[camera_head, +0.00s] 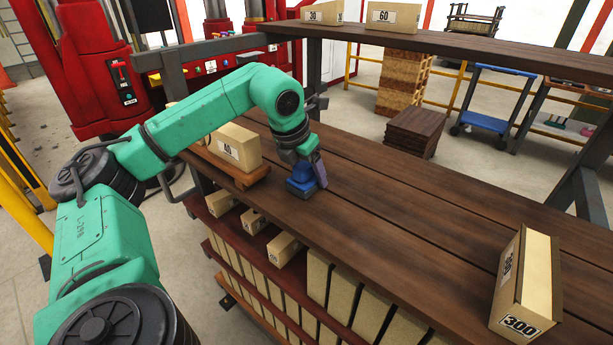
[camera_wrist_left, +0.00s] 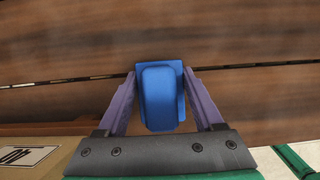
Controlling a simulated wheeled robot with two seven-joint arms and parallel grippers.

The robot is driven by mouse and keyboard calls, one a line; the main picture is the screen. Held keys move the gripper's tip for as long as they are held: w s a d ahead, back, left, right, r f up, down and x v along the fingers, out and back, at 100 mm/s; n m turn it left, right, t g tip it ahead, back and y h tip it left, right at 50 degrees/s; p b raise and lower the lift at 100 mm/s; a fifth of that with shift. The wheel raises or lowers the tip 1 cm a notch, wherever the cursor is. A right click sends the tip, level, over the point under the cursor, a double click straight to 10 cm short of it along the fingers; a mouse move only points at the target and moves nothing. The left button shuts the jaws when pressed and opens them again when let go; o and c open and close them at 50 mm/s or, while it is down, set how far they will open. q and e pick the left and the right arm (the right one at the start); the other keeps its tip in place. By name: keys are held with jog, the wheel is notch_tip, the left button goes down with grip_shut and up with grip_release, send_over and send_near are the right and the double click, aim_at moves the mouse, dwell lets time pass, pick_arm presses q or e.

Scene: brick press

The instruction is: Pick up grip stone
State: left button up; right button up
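The grip stone is a small blue block with a raised, rounded handle (camera_wrist_left: 159,98). In the head view the blue block (camera_head: 301,188) is on or just above the dark wooden tabletop, left of the middle. My left gripper (camera_head: 306,172) is directly over it, pointing down. In the left wrist view the two purple fingers of the left gripper (camera_wrist_left: 160,75) stand on either side of the block, their tips close to its edges. Whether they press on it cannot be told. My right gripper is not in view.
A brick marked 40 (camera_head: 236,146) lies on a wooden piece left of the gripper. A brick marked 300 (camera_head: 527,285) stands at the right front. Bricks 30 (camera_head: 322,12) and 60 (camera_head: 394,17) sit on the upper shelf (camera_head: 460,42). The tabletop (camera_head: 410,190) between is clear.

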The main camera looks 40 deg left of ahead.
pick_arm(q)
grip_shut()
jog(key=shift+r, duration=0.1)
jog(key=shift+r, duration=0.1)
jog(key=shift+r, duration=0.3)
notch_tip(320, 180, up, 19)
jog(key=p, duration=0.3)
jog(key=shift+r, duration=0.15)
